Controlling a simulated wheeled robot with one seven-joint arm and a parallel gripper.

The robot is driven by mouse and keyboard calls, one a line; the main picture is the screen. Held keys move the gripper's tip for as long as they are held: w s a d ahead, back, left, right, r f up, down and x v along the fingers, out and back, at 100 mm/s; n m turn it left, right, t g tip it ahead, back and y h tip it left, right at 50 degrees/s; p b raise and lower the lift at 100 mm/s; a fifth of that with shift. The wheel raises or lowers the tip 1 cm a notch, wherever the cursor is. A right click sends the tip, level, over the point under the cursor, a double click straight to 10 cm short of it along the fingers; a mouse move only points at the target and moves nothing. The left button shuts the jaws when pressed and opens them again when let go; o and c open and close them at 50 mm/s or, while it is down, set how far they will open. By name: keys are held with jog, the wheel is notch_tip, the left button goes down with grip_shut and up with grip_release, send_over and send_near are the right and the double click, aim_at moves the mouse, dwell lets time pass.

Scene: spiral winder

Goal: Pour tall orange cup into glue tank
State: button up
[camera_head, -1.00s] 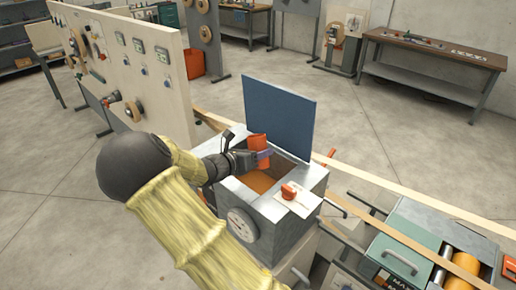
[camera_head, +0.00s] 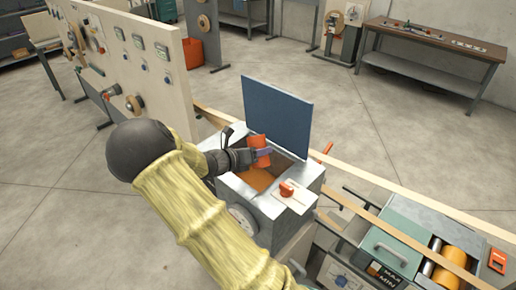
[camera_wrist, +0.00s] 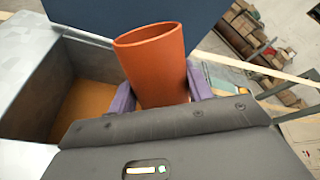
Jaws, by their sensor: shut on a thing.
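The tall orange cup (camera_head: 257,146) is held over the open glue tank (camera_head: 236,187), and it looks tilted in the head view. In the wrist view the cup (camera_wrist: 155,65) has its open rim facing up in the picture; its contents cannot be seen. My gripper (camera_head: 262,153) is shut on the cup, with purple fingers (camera_wrist: 121,104) on both sides of it. The tank is a grey metal box with orange-brown glue (camera_head: 256,178) inside. Its blue lid (camera_head: 277,116) stands open behind the cup.
An orange knob (camera_head: 286,189) sits on the tank's front right corner. A green machine with orange rollers (camera_head: 455,257) stands at the right. A panel board with dials (camera_head: 140,65) stands at the left. A workbench (camera_head: 430,45) is far back, with open floor before it.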

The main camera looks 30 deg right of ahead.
jog(key=shift+f+n+g+y+p, duration=0.15)
jog(key=shift+n+g+y+p, duration=0.95)
jog(key=shift+p, duration=3.3)
jog(key=shift+w+d+f+n+g+p, duration=0.15)
jog(key=shift+n+g+p, duration=0.15)
jog(key=shift+p, duration=0.5)
jog(key=shift+a+f+n+g+p, duration=0.15)
jog(key=shift+n+p, duration=0.3)
jog(key=shift+p, duration=0.3)
jog(key=shift+w+d+f+n+g+p, duration=0.1)
jog(key=shift+n+g+p, duration=0.2)
jog(key=shift+p, duration=0.5)
jog(key=shift+w+f+n+g+p, duration=0.15)
jog(key=shift+n+g+p, duration=0.15)
jog(key=shift+p, duration=0.4)
jog(key=shift+w+n+g+p, duration=0.4)
jog(key=shift+n+g+p, duration=0.4)
jog(key=shift+p, duration=0.25)
jog(key=shift+w+d+r+n+g, duration=0.1)
jog(key=shift+w+r+n+g, duration=0.25)
jog(key=shift+r+n+g, duration=0.15)
jog(key=shift+f, duration=0.1)
